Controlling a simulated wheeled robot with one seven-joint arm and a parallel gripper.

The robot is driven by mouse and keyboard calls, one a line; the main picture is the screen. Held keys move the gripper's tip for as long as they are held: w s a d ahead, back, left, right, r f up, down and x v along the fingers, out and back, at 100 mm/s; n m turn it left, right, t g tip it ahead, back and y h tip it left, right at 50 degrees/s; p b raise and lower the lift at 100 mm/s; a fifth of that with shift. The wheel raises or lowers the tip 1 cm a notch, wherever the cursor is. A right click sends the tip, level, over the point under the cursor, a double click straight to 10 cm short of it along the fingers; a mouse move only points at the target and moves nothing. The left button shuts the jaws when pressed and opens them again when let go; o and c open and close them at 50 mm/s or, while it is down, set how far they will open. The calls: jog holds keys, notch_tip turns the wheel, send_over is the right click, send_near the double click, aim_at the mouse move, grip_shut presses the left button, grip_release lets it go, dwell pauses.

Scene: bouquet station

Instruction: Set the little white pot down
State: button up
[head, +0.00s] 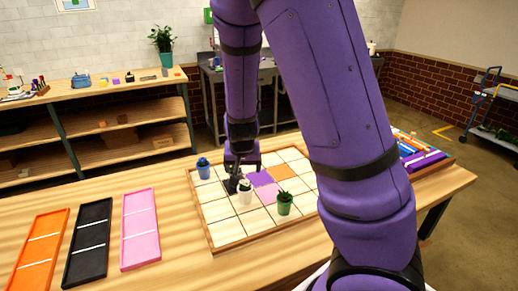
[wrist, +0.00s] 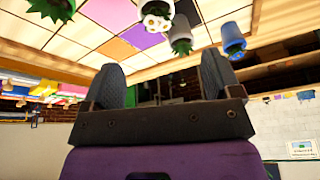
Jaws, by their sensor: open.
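The little white pot (head: 245,196) stands upright on the gridded board (head: 216,210), left of the pink tile. In the wrist view the white pot (wrist: 158,7) shows at the top, with white flowers. My gripper (head: 241,174) is low over the board, just behind the white pot. In the wrist view its two dark fingers (wrist: 160,78) are spread wide, with nothing held between them. The white pot is apart from the fingers there.
A blue pot (head: 203,169) and a green pot (head: 285,204) stand on the board. A grey pot (wrist: 180,36) shows near the white one. Orange (head: 40,246), black (head: 90,240) and pink (head: 140,230) trays lie at left. Bare table lies between trays and board.

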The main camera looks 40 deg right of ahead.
jog(key=s+a+r+n+y, duration=0.2)
jog(key=s+r, duration=0.3)
jog(key=r, duration=0.3)
jog(key=s+a+r+n+y, duration=0.2)
jog(key=s+r, duration=0.3)
jog(key=r, duration=0.3)
jog(key=s+r+n+h, duration=0.1)
jog(key=s+r, duration=0.3)
jog(key=s, duration=0.3)
jog(key=s+r+n+t, duration=0.1)
jog(key=s+r, duration=0.4)
jog(key=s, duration=0.2)
jog(key=shift+a+r+n+h, duration=0.25)
jog(key=shift+a+n+h, duration=0.15)
